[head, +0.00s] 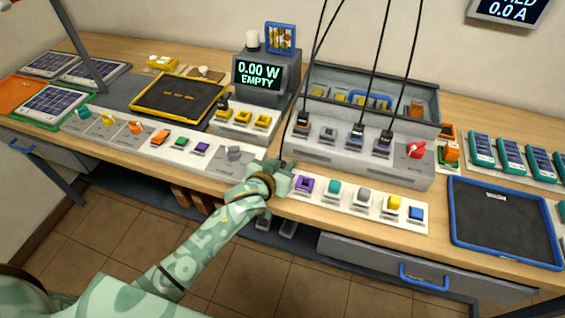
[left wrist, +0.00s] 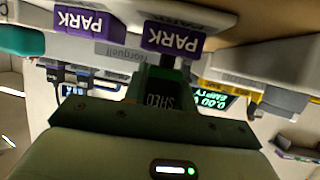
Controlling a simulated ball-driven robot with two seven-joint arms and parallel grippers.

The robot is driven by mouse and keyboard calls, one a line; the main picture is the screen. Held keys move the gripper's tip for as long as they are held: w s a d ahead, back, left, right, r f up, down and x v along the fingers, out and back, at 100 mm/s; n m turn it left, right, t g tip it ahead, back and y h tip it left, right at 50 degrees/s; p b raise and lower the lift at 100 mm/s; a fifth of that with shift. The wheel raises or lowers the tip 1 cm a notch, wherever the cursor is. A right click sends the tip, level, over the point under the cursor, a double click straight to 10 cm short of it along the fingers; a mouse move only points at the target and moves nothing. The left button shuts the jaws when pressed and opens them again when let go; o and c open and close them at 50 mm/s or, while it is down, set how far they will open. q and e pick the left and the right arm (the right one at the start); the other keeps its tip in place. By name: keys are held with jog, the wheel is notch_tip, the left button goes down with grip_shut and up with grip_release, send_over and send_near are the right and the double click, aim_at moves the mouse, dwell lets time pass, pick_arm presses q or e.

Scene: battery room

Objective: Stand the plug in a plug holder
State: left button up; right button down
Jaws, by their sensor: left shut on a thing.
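My left gripper (head: 284,172) is shut over the front strip of the bench, at the left end of a row of coloured blocks. A black cord (head: 298,95) runs down to it from above. In the left wrist view, which is upside down, a dark piece marked SHED (left wrist: 166,100) sits between the jaws; it looks like the plug, mostly hidden. Just beyond it is a purple block marked PARK (left wrist: 172,38), and another purple PARK block (left wrist: 85,22) is beside that; the nearer one seems a plug holder. I cannot tell whether the plug touches it. My right gripper is out of view.
The row continues right with teal (head: 334,187), grey, yellow and blue blocks. Behind is a grey unit (head: 400,170) with corded plugs and a red knob (head: 416,149). A meter reading EMPTY (head: 258,76) stands at the back. A blue-rimmed tray (head: 455,240) lies at right.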

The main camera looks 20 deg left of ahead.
pick_arm(q)
jog(key=shift+f+b, duration=0.35)
jog(key=shift+f, duration=0.2)
dwell(0.4)
jog(key=o, duration=0.7)
jog(key=shift+s+r+p, duration=0.2)
jog(key=shift+s+p, duration=0.05)
jog(key=shift+p, duration=0.1)
jog(key=p+v, duration=0.2)
jog(key=v, duration=0.1)
jog(key=shift+s+r+p, duration=0.15)
jog(key=shift+s+p, duration=0.05)
jog(key=shift+p, duration=0.2)
jog(key=p+v, duration=0.4)
jog(key=v, duration=0.1)
jog(key=shift+s+a, duration=0.1)
jog(key=shift+s, duration=0.15)
jog(key=shift+p+v, duration=0.55)
jog(key=shift+v, duration=0.2)
